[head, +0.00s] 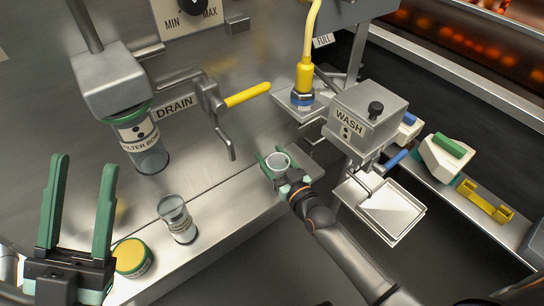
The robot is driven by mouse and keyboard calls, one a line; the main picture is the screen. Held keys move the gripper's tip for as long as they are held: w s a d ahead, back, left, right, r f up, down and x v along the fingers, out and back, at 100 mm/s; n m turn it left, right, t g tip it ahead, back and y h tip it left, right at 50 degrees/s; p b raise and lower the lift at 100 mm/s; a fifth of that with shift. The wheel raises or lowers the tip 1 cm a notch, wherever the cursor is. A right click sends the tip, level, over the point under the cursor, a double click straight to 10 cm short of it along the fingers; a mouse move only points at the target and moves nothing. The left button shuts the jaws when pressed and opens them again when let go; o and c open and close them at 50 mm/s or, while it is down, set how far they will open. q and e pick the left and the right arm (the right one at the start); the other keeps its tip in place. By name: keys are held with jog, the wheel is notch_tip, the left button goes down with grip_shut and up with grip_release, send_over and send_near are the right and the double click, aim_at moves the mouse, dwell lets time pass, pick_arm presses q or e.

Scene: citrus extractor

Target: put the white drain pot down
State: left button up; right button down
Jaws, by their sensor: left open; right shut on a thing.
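The white drain pot (277,161) is a small round cup near the front right end of the metal shelf, below and right of the DRAIN valve. My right gripper (272,166) is shut on it, with green fingers on both sides of the pot. The pot looks upright. I cannot tell whether its base touches the shelf, as the gripper hides its lower part. My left gripper (78,205) is open and empty at the far left, with its green fingers apart and pointing up.
The metal shelf (225,205) holds a clear jar (177,219) and a yellow-lidded jar (132,258). The DRAIN valve has a yellow handle (247,95). A filter bowl (145,145) hangs at left. The WASH unit (367,115) and a white tray (385,208) stand right.

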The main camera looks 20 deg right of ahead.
jog(key=shift+c, duration=0.6)
grip_release()
jog(key=shift+r, duration=0.25)
jog(key=p+v, duration=0.4)
jog(key=v, duration=0.8)
pick_arm(q)
jog(key=r, duration=0.3)
jog(key=shift+a+r+m, duration=0.2)
jog(key=shift+r+m, duration=0.1)
jog(key=shift+r, duration=0.1)
pick_arm(e)
jog(key=s+a+r+n+t+y, duration=0.1)
jog(key=s+a+r+n+y, duration=0.1)
jog(key=r, duration=0.9)
jog(key=s+a+r+n+t+y, duration=0.2)
jog(key=s+r+n+y, duration=0.2)
jog(key=r, duration=0.8)
jog(key=s+a+r+n+t+y, duration=0.1)
jog(key=s+r+n+y, duration=0.3)
jog(key=r, duration=0.8)
jog(key=shift+s+a+y, duration=0.45)
jog(key=shift+s+y, duration=0.25)
jog(key=shift+s, duration=0.35)
